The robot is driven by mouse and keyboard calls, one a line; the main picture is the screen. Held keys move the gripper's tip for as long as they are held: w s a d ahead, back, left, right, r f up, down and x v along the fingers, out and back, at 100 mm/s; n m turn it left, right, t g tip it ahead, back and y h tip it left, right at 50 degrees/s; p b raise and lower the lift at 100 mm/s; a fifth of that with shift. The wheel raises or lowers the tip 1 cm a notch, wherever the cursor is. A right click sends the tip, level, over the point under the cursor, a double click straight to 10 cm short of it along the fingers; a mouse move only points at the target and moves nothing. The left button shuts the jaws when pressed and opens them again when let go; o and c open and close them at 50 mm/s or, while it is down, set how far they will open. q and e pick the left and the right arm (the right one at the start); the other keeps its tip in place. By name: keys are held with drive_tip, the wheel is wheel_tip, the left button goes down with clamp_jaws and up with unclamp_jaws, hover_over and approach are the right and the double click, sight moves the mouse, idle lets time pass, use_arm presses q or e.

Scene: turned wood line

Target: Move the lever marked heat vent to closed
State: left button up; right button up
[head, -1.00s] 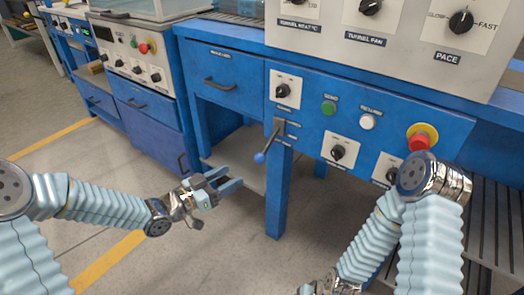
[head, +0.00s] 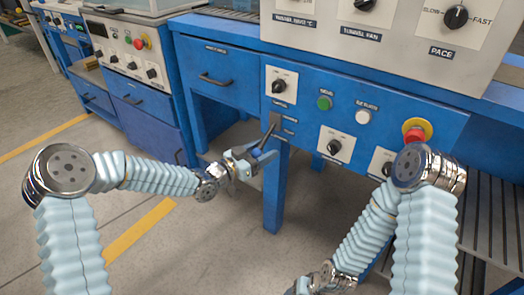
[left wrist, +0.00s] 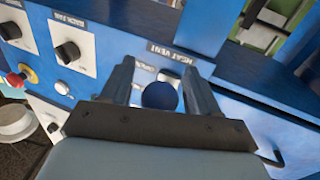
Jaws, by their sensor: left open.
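The heat vent lever (head: 271,130) is a dark handle on the blue panel's front, at the top of a table leg, slanting down and outward. Its round blue knob (left wrist: 160,96) shows between my left gripper's fingers in the left wrist view. The HEAT VENT label (left wrist: 171,51) is beyond it, with smaller plates beside the lever that I cannot fully read. My left gripper (head: 262,158) is open, its fingers either side of the knob; contact cannot be told. My right gripper (head: 312,286) is at the bottom edge, mostly cut off.
The panel has a dial (head: 278,86) above the lever, a green button (head: 324,103), a white button (head: 363,117) and a red emergency stop (head: 415,134) to the right. A blue drawer (head: 214,66) is left of it. Floor in front is clear.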

use_arm(q)
drive_tip(key=shift+c, duration=0.3)
clamp_jaws()
drive_tip(key=shift+r, duration=0.1)
